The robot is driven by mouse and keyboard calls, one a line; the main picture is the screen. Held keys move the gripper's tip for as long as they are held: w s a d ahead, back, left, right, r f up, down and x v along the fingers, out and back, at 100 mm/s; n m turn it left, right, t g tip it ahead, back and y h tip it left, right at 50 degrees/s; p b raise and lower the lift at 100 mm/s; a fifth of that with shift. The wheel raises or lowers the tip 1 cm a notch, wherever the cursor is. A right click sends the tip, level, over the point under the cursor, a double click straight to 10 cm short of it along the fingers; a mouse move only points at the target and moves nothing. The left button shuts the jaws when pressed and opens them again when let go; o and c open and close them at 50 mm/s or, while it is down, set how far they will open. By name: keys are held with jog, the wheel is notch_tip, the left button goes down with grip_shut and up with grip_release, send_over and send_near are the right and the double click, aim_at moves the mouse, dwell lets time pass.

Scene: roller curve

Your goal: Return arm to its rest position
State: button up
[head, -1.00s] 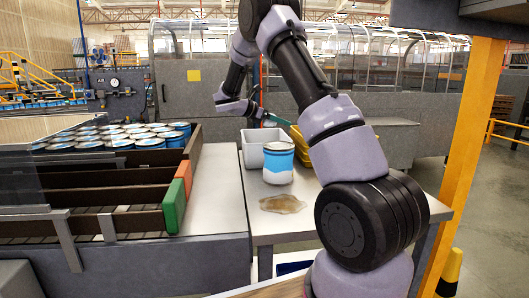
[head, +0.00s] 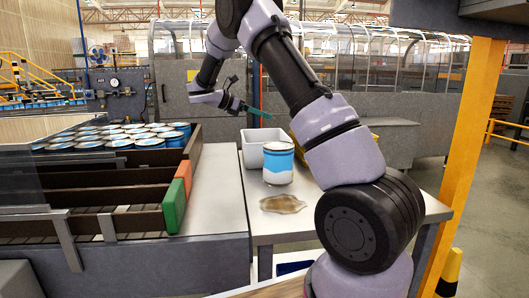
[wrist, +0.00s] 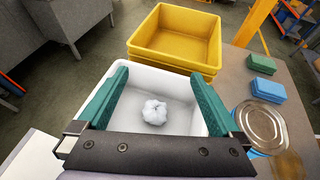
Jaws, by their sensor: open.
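In the head view my arm bends up from the lower right and over the table. The white bin (head: 252,151) stands behind a blue and white can.
The blue and white can (head: 278,164) stands on the table (head: 250,207) behind a brown spill (head: 283,204). A yellow crate (wrist: 175,37) and blue and green sponges (wrist: 266,88) are near the bin. Left is a rack of cans (head: 90,160); right is a yellow post (head: 468,165).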

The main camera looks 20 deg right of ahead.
jog(key=shift+a+r, duration=0.25)
jog(key=shift+a, duration=0.4)
jog(key=s+d+r+m+y, duration=0.3)
jog(key=s+r+m+y, duration=0.15)
jog(key=s, duration=0.45)
jog(key=s+a+r+m+t+y, duration=0.1)
jog(key=s+a+m+t+y, duration=0.1)
jog(key=s+m, duration=0.4)
jog(key=s+a+r+m+t+y, duration=0.1)
jog(key=s+a+m+y, duration=0.3)
jog(key=s, duration=0.8)
jog(key=s+a+r+m+t+y, duration=0.1)
jog(key=s+a+m+t+y, duration=0.2)
jog(key=s+m+y, duration=0.2)
jog(key=s+m, duration=0.3)
jog(key=s, duration=0.2)
jog(key=shift+a+r, duration=0.15)
jog(key=shift+r, duration=0.1)
jog(key=shift+s, duration=0.1)
